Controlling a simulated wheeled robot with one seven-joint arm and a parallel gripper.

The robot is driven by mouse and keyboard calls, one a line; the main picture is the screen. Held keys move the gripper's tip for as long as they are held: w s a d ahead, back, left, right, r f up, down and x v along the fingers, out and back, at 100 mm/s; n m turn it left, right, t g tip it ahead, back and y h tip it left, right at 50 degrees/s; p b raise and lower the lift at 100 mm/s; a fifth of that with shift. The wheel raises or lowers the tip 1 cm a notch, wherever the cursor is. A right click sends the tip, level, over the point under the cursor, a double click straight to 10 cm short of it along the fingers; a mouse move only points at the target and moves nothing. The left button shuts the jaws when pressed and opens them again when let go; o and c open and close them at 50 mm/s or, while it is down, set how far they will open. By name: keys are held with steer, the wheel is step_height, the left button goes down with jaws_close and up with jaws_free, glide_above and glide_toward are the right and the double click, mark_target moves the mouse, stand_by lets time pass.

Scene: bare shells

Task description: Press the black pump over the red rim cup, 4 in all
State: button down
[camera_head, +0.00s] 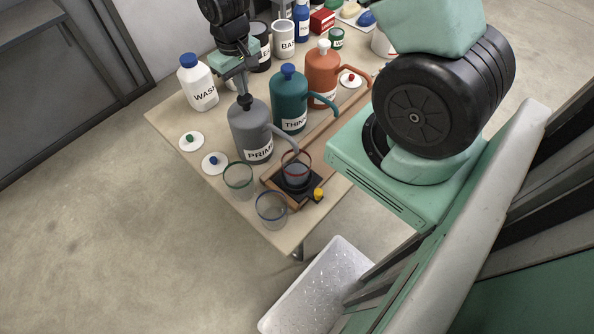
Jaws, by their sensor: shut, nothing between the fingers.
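The grey bottle labelled PRIME (250,135) stands on the table with a black pump head (245,102) on top. Its grey spout curves right and ends over the red rim cup (296,165). That clear cup stands upright on a black square plate (291,189), with a grey-blue tint low inside. My gripper (242,91) is shut and points down just over the black pump head. I cannot tell whether its tips touch the pump head.
A teal bottle (290,100) and an orange bottle (323,70) stand behind to the right. A green-rim cup (238,178) and a blue-rim cup (271,209) stand near the table's front edge. A white WASH bottle (197,85) is at left. Several more containers stand behind.

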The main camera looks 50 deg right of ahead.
steer(key=shift+f+b, duration=1.1)
steer(key=shift+f, duration=0.5)
steer(key=shift+r, duration=0.1)
steer(key=shift+r+p, duration=1.3)
steer(key=shift+r, duration=0.25)
step_height(320, 180, up, 6)
steer(key=p, duration=0.4)
